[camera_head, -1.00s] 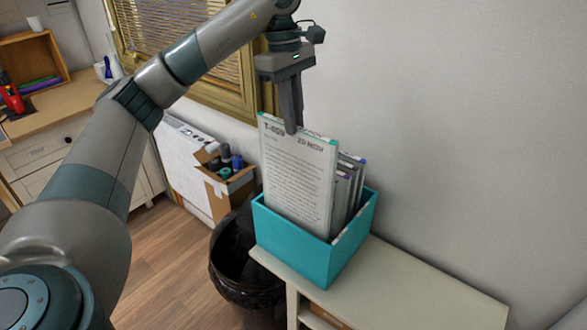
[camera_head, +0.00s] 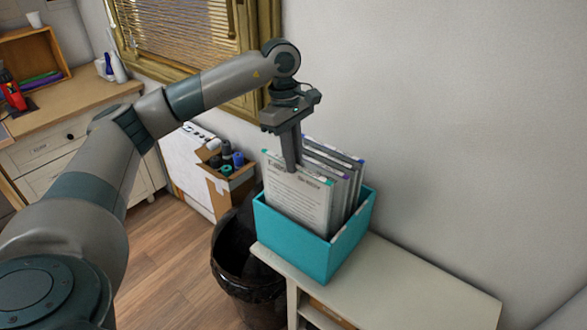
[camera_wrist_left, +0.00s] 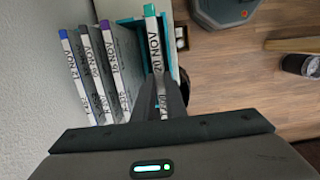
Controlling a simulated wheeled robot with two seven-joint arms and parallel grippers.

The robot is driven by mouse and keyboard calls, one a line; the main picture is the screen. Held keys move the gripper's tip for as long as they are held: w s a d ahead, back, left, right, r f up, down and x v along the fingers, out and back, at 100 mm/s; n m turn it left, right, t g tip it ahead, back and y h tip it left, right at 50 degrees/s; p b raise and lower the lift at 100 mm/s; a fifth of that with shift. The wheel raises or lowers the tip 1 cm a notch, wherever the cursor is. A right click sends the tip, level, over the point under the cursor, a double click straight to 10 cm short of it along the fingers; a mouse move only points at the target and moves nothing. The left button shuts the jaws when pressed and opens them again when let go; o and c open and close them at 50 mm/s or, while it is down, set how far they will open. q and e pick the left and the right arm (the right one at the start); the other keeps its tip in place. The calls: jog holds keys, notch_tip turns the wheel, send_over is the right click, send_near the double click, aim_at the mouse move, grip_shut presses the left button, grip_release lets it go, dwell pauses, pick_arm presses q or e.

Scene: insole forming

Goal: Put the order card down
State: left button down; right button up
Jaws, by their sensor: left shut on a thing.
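The order card (camera_head: 298,204) is a white printed sheet with teal corner marks, standing at the front of the teal box (camera_head: 292,241). Its lower part is inside the box, hidden by the front wall. My left gripper (camera_head: 291,168) points down and is shut on the card's top edge. In the left wrist view the gripper (camera_wrist_left: 170,92) grips the card (camera_wrist_left: 153,45), whose edge label reads "20 NOV". Several other cards (camera_wrist_left: 90,70) with purple, grey and blue corners stand behind it, apart from it. My right gripper is not in view.
The box stands on a pale cabinet (camera_head: 420,285) against the wall, with bare top to the right. A black bin (camera_head: 245,275) stands left of the cabinet. A cardboard carton with bottles (camera_head: 228,185) and a wooden desk (camera_head: 75,100) lie further left.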

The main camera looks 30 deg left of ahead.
pick_arm(q)
notch_tip(320, 180, down, 3)
jog(key=shift+r+p, duration=0.1)
jog(key=shift+p, duration=0.5)
jog(key=shift+f, duration=0.35)
jog(key=shift+f, duration=0.2)
jog(key=c, duration=1.8)
grip_release()
jog(key=shift+r, duration=0.1)
jog(key=shift+r, duration=0.15)
